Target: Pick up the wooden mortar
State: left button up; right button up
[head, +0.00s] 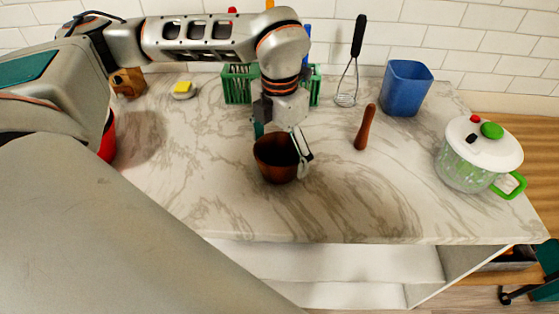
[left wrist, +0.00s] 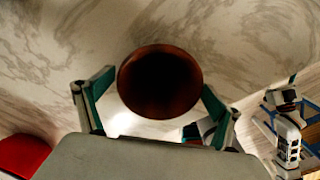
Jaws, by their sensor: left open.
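The wooden mortar (head: 275,160) is a dark reddish-brown cup standing upright on the marble counter. My left gripper (head: 283,150) is open and low over it, one finger at its back left side and one at its right. In the left wrist view the mortar (left wrist: 160,82) shows its round, dark opening between the two spread fingers of the gripper (left wrist: 158,88). Whether either finger touches the wall cannot be told.
A brown pestle (head: 365,128) stands to the right. Behind are a green crate (head: 237,85), a whisk (head: 357,45) and a blue bin (head: 406,88). A lidded pot (head: 463,172) is at the right, a red object (head: 107,140) at the left. The counter's front (head: 330,215) is clear.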

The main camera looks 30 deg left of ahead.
pick_arm(q)
jog(key=c, duration=1.5)
jog(key=shift+r, duration=0.1)
